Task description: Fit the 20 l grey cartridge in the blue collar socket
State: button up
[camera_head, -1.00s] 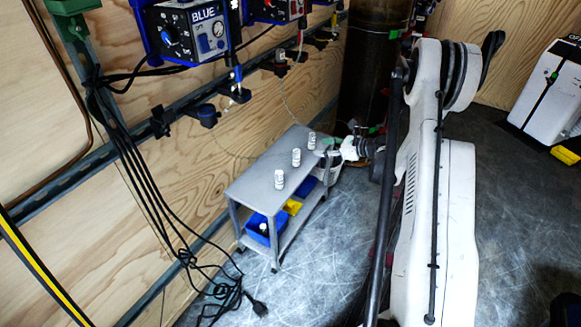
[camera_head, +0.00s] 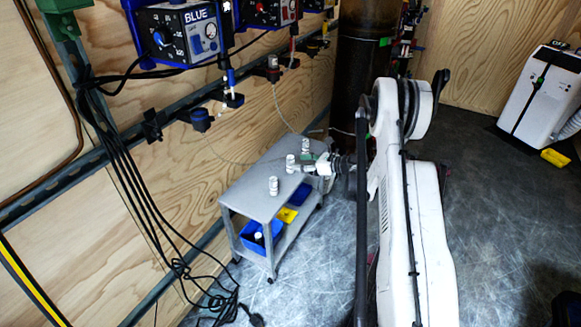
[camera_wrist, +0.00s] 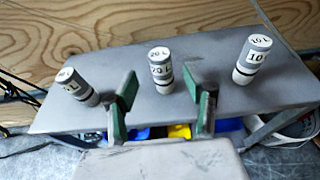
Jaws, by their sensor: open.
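The right one (camera_wrist: 253,60) reads 10 L; the left one's label (camera_wrist: 78,86) is only partly readable. My gripper (camera_wrist: 160,98) is open and empty, its green-padded fingers pointing toward the middle cartridge, which lines up with the gap. In the head view my gripper (camera_head: 316,162) is at the cart's right edge. A blue-collared fitting (camera_head: 233,98) hangs below the BLUE unit (camera_head: 183,33).
The grey cart (camera_head: 240,190) stands by the plywood wall, with blue (camera_head: 253,236) and yellow bins on its lower shelf. Black cables (camera_head: 130,180) hang at left. A dark cylinder (camera_head: 358,80) stands behind the cart.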

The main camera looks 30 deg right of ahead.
aim_at(291, 161)
jog(key=b+x, duration=0.2)
jog(key=x, duration=0.3)
jog(key=shift+w, duration=0.1)
grip_shut()
